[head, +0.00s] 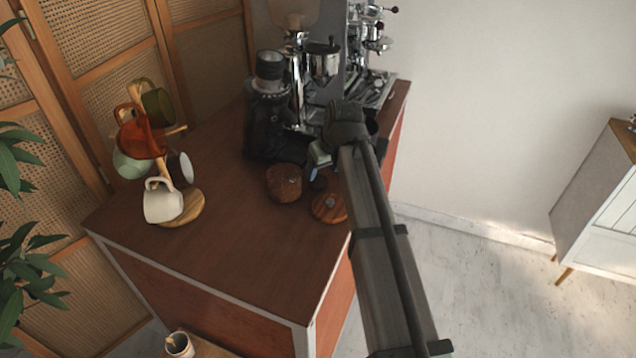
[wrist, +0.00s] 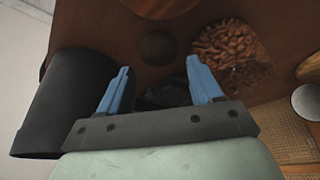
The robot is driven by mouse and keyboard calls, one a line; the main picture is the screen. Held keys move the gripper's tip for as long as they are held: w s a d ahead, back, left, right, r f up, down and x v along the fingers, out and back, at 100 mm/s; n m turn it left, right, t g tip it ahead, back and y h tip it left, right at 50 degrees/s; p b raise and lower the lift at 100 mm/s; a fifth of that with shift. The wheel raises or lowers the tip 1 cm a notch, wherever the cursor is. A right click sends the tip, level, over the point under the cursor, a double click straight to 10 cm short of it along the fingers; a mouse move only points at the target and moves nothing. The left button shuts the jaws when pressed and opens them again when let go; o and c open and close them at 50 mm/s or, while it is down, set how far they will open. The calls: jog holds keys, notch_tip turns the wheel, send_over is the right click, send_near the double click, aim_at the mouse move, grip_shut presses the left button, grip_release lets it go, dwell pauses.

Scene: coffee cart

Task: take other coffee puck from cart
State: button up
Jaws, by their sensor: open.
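A small dark round piece (wrist: 158,47), which looks like a coffee puck, lies on the brown cart top (head: 210,250). In the head view a small dark shape (head: 318,183) shows just below my gripper (head: 319,160), partly hidden by my arm. In the wrist view my gripper (wrist: 158,68) has its two blue fingers apart, with nothing held between them. The dark piece shows just beyond the fingertips, centred between them. A black shape (wrist: 165,95) shows behind the fingers; I cannot tell what it is.
A mug tree (head: 182,210) is at left. A dark cylinder (wrist: 65,100) is close by at left in the wrist view.

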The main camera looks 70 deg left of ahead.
aim_at(317, 179)
jog(key=shift+a+x, duration=0.15)
jog(key=shift+x, duration=1.3)
jog(key=shift+a+x, duration=0.15)
jog(key=shift+x, duration=1.35)
jog(key=shift+r, duration=0.2)
jog(key=c, duration=0.7)
